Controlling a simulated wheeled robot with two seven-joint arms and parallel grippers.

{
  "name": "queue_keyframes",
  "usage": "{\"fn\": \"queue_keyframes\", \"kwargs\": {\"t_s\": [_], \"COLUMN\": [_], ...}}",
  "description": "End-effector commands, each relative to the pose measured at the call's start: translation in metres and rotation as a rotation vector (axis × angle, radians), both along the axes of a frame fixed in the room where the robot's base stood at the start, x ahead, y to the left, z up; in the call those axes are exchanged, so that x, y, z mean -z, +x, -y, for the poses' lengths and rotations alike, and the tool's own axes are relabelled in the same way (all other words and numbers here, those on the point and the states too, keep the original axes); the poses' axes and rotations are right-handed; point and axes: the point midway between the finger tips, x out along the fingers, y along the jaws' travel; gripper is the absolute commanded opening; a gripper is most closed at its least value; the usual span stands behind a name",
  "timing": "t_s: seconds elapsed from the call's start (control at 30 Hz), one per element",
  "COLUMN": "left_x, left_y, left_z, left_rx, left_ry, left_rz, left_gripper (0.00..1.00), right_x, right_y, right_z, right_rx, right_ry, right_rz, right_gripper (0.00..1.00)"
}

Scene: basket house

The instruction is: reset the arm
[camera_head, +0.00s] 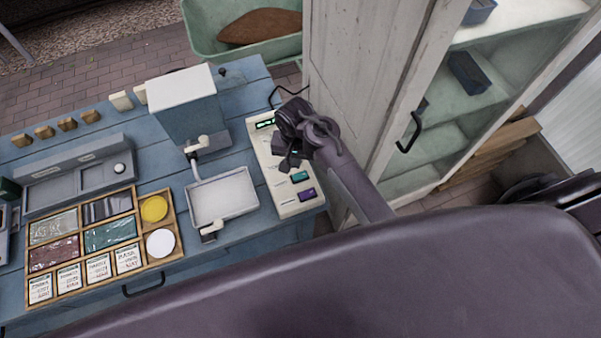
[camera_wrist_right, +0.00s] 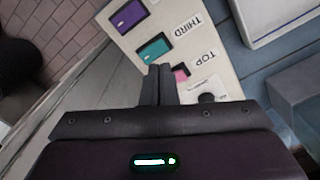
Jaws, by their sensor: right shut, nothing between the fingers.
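My right gripper (camera_head: 292,150) hangs over a cream panel (camera_head: 288,208) at the right end of the blue table. In the right wrist view my right gripper (camera_wrist_right: 159,72) is shut, with its two fingers together and nothing between them. Below it on the panel are a purple block (camera_wrist_right: 130,16), a teal block (camera_wrist_right: 154,48) and a partly hidden pink one (camera_wrist_right: 181,74), beside labels reading "THIRD" and "TOP". In the head view the purple block (camera_head: 306,195) and teal block (camera_head: 299,176) show near the panel's front end. My left gripper is not in view.
Left of the panel are a white tray (camera_head: 222,197), a grey machine with a white top (camera_head: 181,88) and a wooden compartment box (camera_head: 171,210). A green bin (camera_head: 205,38) stands behind the table.

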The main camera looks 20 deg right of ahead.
Motion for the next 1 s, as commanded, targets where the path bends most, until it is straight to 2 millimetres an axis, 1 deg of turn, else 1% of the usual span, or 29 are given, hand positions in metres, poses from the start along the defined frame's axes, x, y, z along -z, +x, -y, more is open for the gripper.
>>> {"fn": "queue_keyframes", "kwargs": {"t_s": [0.17,0.6,0.7,0.77,0.87,1.0], "left_x": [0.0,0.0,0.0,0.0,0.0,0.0], "left_y": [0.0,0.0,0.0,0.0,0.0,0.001], "left_z": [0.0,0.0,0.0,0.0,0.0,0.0], "left_rx": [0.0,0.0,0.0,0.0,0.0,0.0], "left_ry": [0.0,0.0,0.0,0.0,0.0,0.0], "left_rz": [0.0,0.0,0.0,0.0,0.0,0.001], "left_gripper": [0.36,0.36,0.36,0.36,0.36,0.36], "right_x": [-0.005,-0.005,-0.005,-0.008,-0.017,-0.045], "right_y": [0.0,0.0,-0.003,-0.009,-0.027,-0.064], "right_z": [0.0,0.0,0.001,0.005,0.015,0.032], "right_rx": [0.0,0.0,-0.009,-0.03,-0.103,-0.258], "right_ry": [0.0,0.0,0.0,0.001,0.002,-0.009], "right_rz": [0.0,-0.001,0.004,0.014,0.051,0.127], "right_gripper": [0.0,0.0,0.0,0.0,0.0,0.0]}}
